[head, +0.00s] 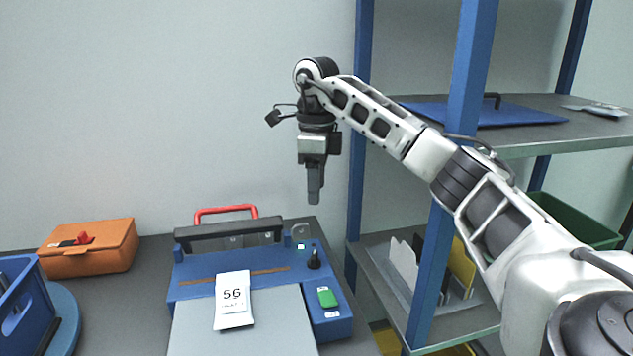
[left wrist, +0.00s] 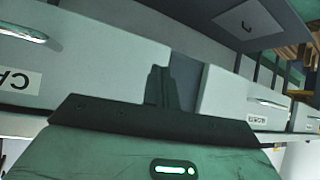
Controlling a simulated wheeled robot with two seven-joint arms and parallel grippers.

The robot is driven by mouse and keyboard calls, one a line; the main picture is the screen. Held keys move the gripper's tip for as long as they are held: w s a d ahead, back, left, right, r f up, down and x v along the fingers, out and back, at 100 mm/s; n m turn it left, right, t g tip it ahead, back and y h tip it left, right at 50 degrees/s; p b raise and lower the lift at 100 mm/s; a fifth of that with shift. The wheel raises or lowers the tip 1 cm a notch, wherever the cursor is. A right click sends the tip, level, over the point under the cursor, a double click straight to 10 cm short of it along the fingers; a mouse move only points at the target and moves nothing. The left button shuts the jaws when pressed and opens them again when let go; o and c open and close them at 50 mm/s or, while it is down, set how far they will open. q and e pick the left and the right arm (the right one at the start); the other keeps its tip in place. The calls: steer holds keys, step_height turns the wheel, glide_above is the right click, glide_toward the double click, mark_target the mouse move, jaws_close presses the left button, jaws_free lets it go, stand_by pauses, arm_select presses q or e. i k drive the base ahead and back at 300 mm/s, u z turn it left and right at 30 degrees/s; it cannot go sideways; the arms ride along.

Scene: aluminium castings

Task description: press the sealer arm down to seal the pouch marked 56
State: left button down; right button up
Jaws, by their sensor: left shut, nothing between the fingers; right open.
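The blue sealer (head: 185,272) stands on the bench in the head view. Its dark sealer arm (head: 228,231), with a red handle (head: 226,210), is up at the back, clear of the brown sealing strip (head: 195,281). My right gripper (head: 314,196) points down, empty, above and right of the sealer arm. It is open, though seen edge-on. My left gripper (left wrist: 160,88) shows only in the left wrist view, shut and empty, away from the sealer.
An orange case (head: 88,250) and a blue bin (head: 25,300) stand to the left. A black knob (head: 313,259) and green switch (head: 327,297) are on the sealer's right side. A blue-posted shelf (head: 420,270) stands at right. The left wrist view shows grey drawers (left wrist: 85,50).

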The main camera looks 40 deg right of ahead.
mark_target(183, 235)
steer(key=k, duration=1)
